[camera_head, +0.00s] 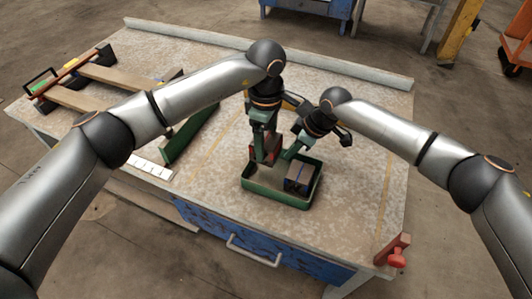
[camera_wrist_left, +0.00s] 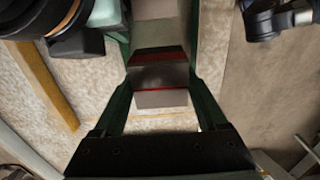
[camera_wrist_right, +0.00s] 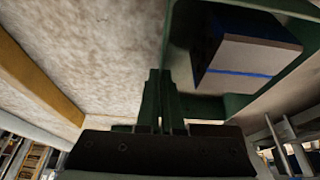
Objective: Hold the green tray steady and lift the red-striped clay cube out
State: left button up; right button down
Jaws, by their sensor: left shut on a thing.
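The green tray (camera_head: 275,198) sits near the front of the workbench. My left gripper (camera_head: 265,150) is shut on the red-striped clay cube (camera_wrist_left: 160,76), which is dark with a red line and shows between both fingers in the left wrist view. In the head view the cube is at the tray's back left, partly hidden by the fingers; I cannot tell if it clears the floor. My right gripper (camera_wrist_right: 163,105) has its fingers close together at the tray's wall, seemingly pinching it. A blue-striped cube (camera_wrist_right: 245,55) sits in the tray's front right, also in the head view (camera_head: 299,178).
A green upright panel (camera_head: 190,135) and a white strip (camera_head: 148,168) lie left of the tray. Wooden boards (camera_head: 95,103) are at the far left. A red clamp (camera_head: 396,255) is on the bench's front right corner. The bench right of the tray is clear.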

pick_arm(q)
jog(key=shift+r, duration=1.1)
pick_arm(e)
jog(key=c, duration=1)
grip_release()
jog(key=v, duration=1.2)
